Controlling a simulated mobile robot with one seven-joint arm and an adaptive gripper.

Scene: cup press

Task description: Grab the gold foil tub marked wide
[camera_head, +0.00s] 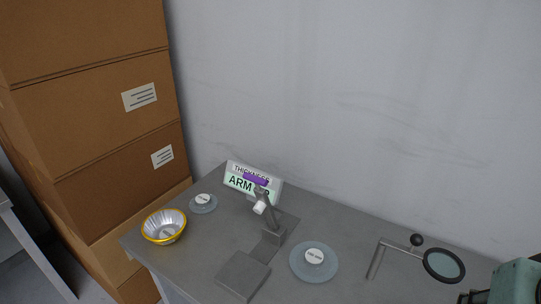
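A foil tub (151,236) with a gold rim and a shiny silver inside sits upright on the grey table (205,248), near its left corner. A small pale patch shows inside it, too small to read, so I cannot confirm the "wide" mark. Nothing touches the tub from above. My gripper is not seen in this view.
A pale disc (194,208) lies behind the tub; a larger one (300,272) lies front centre. A grey stand (243,275) with an arm and a sign (233,170) stand between. A magnifier (444,265) and teal object (515,282) are right. Cardboard boxes (90,120) rise left.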

